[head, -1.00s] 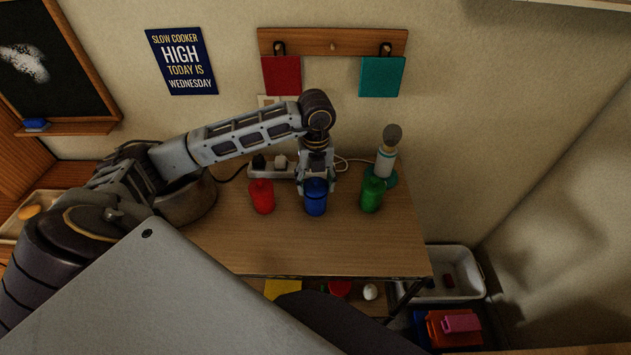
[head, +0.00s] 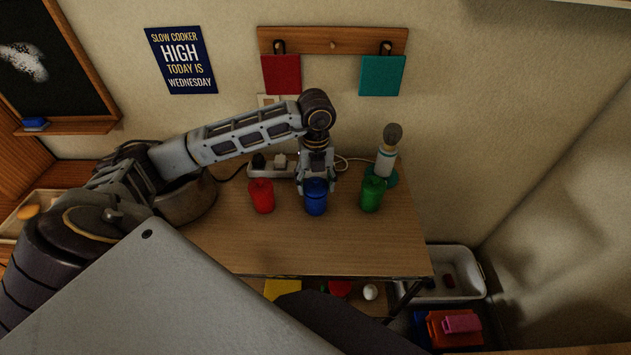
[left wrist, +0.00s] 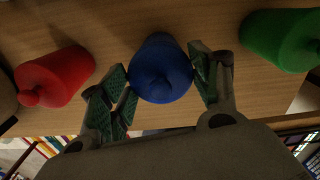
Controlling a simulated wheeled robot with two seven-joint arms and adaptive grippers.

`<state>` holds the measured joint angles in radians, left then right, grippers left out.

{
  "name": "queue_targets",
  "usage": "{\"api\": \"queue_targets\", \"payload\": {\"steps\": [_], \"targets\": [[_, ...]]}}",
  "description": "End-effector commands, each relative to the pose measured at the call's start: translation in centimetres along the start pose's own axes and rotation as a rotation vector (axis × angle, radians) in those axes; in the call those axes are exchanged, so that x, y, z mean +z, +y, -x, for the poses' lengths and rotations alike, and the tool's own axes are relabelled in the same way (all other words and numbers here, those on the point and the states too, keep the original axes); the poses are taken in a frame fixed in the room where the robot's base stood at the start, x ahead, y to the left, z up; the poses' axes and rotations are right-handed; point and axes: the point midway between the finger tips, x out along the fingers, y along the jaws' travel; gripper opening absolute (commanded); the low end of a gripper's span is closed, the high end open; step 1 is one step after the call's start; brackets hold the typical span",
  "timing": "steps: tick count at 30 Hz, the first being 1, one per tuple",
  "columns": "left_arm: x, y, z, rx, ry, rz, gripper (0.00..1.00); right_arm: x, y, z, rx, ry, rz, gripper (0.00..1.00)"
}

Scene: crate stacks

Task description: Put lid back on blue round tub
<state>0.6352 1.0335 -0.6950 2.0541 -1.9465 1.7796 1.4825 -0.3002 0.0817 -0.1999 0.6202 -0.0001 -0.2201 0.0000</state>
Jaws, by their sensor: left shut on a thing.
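A blue round tub (head: 316,205) stands upright on the wooden table, between a red tub and a green tub. Its blue lid (left wrist: 161,88), with a small knob, faces the left wrist camera and sits over the tub. No gap between lid and tub can be made out. My left gripper (head: 316,188) points down from behind the tub, its fingers on both sides of the lid and shut on it. In the left wrist view the green-padded fingers flank the lid, hiding part of its sides. My right gripper is not in view.
The red tub (head: 261,196) and green tub (head: 372,195) stand close on either side. Behind are a power strip (head: 268,170) with plugs and a white bottle-like thing (head: 385,160). The table front (head: 330,245) is clear. A white bin (head: 465,290) stands lower right.

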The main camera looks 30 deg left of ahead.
Motion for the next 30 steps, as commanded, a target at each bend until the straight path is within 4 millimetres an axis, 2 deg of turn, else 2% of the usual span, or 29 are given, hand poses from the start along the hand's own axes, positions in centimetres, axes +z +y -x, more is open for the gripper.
{"api": "queue_targets", "payload": {"steps": [25,26,30], "targets": [[0.01,0.00,-0.04,0.000,0.000,0.000,0.47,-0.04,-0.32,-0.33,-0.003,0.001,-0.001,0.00],[0.01,0.00,-0.04,0.000,0.000,0.000,0.64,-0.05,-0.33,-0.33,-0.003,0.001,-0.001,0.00],[0.01,0.00,-0.05,0.000,0.000,0.000,0.82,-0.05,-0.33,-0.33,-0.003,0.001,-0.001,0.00]]}}
